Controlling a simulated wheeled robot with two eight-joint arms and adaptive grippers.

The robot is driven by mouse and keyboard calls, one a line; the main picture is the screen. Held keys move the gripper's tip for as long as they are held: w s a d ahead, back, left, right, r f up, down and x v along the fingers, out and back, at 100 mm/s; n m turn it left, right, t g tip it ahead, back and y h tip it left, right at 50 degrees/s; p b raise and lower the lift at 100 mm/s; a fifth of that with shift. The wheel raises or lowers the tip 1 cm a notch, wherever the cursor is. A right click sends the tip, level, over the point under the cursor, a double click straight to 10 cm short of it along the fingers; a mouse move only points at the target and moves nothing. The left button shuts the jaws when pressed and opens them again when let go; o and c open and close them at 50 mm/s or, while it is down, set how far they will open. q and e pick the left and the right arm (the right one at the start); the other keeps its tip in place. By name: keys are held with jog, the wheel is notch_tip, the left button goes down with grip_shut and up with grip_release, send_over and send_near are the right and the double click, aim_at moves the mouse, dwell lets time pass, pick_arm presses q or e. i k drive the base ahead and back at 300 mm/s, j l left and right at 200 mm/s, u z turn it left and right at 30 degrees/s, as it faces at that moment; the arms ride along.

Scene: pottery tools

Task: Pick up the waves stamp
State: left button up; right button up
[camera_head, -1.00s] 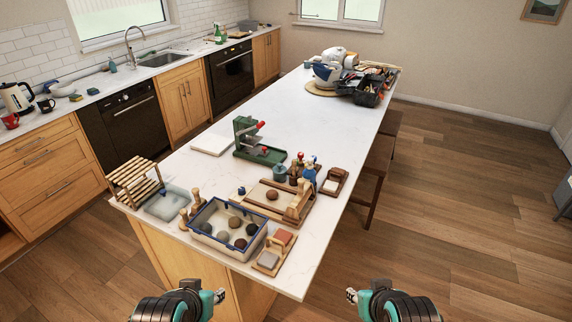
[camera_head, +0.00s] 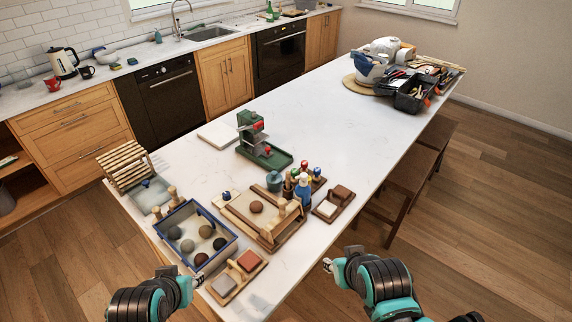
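I cannot tell which item is the waves stamp; no wave pattern is readable at this size. Small wooden-handled pieces stand by the blue-rimmed tray (camera_head: 232,238), such as a wooden knob (camera_head: 173,193) at its back left corner. Other wooden knobs (camera_head: 281,206) stand on the wooden board (camera_head: 238,208). My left gripper (camera_head: 200,281) is at the table's near edge, just left of a wooden tray with a reddish block (camera_head: 248,260) and a pale block (camera_head: 223,285). My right gripper (camera_head: 327,265) is off the table's right edge. Neither gripper's opening is clear; neither visibly holds anything.
A green press (camera_head: 262,150), a wooden slatted rack (camera_head: 125,165), several coloured bottles (camera_head: 303,190) and a second block tray (camera_head: 318,210) stand on the white island. A black toolbox (camera_head: 412,97) is at the far end. The middle of the tabletop (camera_head: 330,130) is clear.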

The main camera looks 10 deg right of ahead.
aim_at(294, 172)
jog(key=i+l+u, duration=0.45)
jog(key=l, duration=0.5)
jog(key=i+l+u, duration=0.1)
jog(key=l+u, duration=0.4)
jog(key=l, duration=0.5)
jog(key=l+u, duration=0.45)
jog(key=l, duration=0.65)
jog(key=i, duration=0.5)
